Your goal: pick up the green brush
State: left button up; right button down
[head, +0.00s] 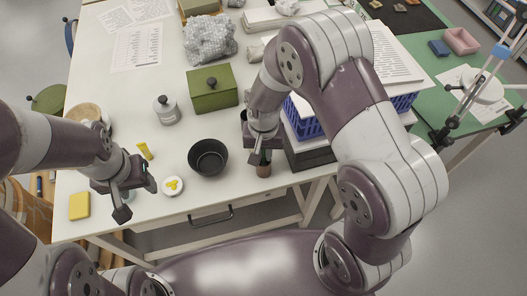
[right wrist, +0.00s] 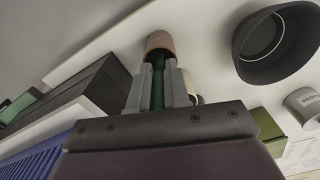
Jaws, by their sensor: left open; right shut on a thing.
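The green brush (right wrist: 158,86) shows in the right wrist view as a thin green shaft between the fingers of my right gripper (right wrist: 160,88), which is shut on it. Its far end meets a small brown cup (right wrist: 160,41); I cannot tell how deep it sits inside. In the head view the brown cup (head: 264,169) stands near the table's front edge, just below my right gripper (head: 261,150), and the brush is mostly hidden there. My left gripper (head: 137,200) is open and empty above the table's front left part.
A black bowl (head: 208,158) stands left of the brown cup. A dark box and blue crate (head: 402,101) are to the right. A round dish with yellow (head: 172,187), a yellow sponge (head: 79,206), a grey jar (head: 166,110) and a green box (head: 212,91) stand further left.

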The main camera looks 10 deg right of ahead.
notch_tip(320, 180, up, 18)
jog(key=shift+p, duration=0.35)
